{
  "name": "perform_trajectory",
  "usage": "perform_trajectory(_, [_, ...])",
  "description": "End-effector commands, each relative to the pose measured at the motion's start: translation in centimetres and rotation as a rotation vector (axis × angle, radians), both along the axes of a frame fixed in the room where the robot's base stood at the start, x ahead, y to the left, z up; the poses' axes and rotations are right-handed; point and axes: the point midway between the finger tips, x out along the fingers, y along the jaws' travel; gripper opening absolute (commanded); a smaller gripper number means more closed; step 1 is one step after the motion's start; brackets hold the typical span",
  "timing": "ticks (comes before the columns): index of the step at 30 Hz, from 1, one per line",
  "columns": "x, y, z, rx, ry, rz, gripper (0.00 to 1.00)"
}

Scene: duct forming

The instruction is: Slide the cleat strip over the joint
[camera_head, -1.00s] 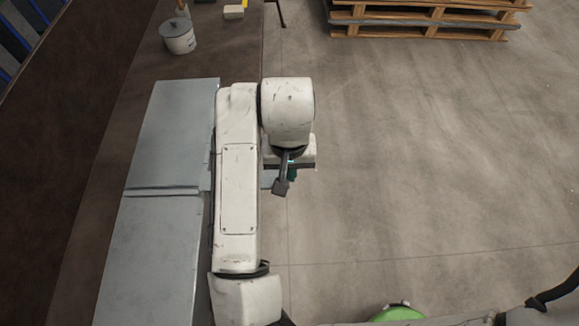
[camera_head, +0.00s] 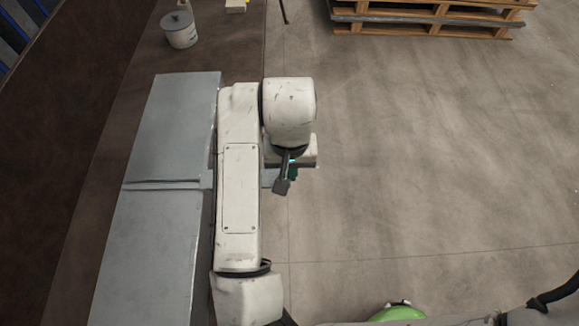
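Two grey sheet-metal duct sections, one far (camera_head: 172,125) and one near (camera_head: 150,255), lie end to end on a brown bench. Their joint (camera_head: 160,184) is a raised seam running across, left of my arm. A pale flat piece, seemingly the cleat strip (camera_head: 207,180), shows at the joint's right end. A similar pale bit shows right of my arm link, beside the gripper; the arm hides the stretch between. My gripper (camera_head: 283,185) points down right of the ducts, a dark finger showing. Its grip is mostly hidden, so I cannot tell whether it holds the strip.
A grey lidded bucket (camera_head: 180,30) and a small pale block (camera_head: 236,6) stand at the bench's far end. The brown bench top (camera_head: 95,200) is bare left of the ducts. A wooden pallet stack (camera_head: 430,22) stands at the back; open concrete floor (camera_head: 430,160) lies right.

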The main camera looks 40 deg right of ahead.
Motion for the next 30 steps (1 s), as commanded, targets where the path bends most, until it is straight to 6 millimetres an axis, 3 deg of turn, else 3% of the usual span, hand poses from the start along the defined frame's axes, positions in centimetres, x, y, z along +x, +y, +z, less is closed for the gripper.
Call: perform_trajectory(30, [0.02,0.03,-0.67,0.000,0.000,0.000,0.00])
